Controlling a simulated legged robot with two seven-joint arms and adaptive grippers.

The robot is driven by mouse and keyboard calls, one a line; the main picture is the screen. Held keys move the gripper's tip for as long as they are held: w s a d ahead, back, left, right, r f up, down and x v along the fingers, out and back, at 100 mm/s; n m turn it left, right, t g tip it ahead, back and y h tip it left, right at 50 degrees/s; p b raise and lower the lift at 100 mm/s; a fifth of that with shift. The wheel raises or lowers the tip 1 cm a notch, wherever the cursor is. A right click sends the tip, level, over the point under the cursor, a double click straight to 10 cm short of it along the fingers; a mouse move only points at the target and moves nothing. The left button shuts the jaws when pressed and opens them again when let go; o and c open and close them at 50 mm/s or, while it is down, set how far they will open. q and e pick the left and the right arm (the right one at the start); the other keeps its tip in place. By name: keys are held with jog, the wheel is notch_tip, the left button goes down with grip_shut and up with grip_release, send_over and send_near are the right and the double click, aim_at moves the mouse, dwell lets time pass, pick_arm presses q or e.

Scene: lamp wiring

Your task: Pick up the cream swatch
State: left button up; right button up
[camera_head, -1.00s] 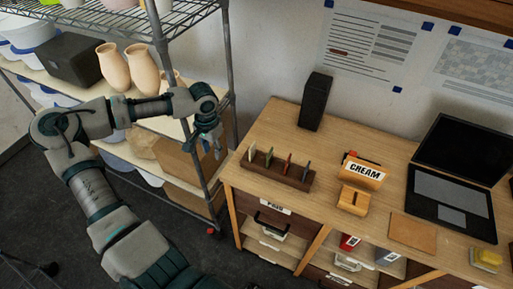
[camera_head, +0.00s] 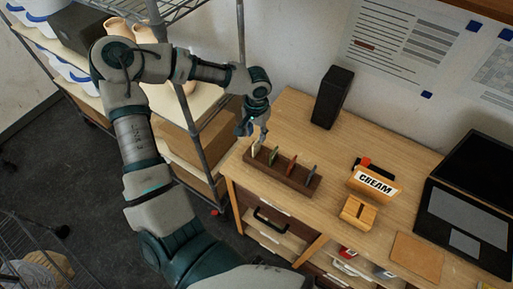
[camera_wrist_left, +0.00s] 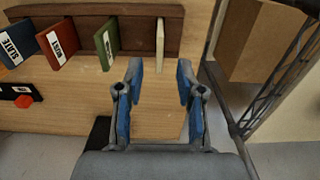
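The cream swatch (camera_head: 256,149) stands upright in the left end slot of the dark wooden rack (camera_head: 285,177) on the desk. In the left wrist view the cream swatch (camera_wrist_left: 160,45) is a thin, pale slab seen edge-on, ahead of the fingers and roughly in line with the gap between them. My left gripper (camera_head: 253,134) is just above that end of the rack. In the left wrist view its blue-padded fingers (camera_wrist_left: 160,80) are apart with nothing between them. My right gripper is not in view.
Green (camera_wrist_left: 105,44), rust (camera_wrist_left: 61,43) and slate (camera_wrist_left: 14,44) swatches share the rack. A CREAM sign (camera_head: 375,183), a slotted wooden block (camera_head: 357,212), a black speaker (camera_head: 331,97) and a laptop (camera_head: 474,205) stand on the desk. A wire shelf post (camera_head: 185,110) rises beside my left arm.

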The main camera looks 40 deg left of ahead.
aim_at(256, 141)
pick_arm(q)
notch_tip(256, 141, down, 2)
jog(key=shift+s+d+f, duration=0.1)
jog(key=shift+s+d, duration=0.05)
notch_tip(256, 141, down, 4)
jog(key=shift+r+p, duration=0.25)
jog(key=shift+p, duration=0.15)
jog(key=shift+w+f, duration=0.25)
jog(key=shift+a, duration=0.2)
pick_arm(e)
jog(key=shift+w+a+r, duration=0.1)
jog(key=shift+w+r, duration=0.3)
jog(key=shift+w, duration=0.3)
pick_arm(q)
jog(key=shift+s, duration=0.1)
jog(key=shift+c, duration=1.2)
grip_shut()
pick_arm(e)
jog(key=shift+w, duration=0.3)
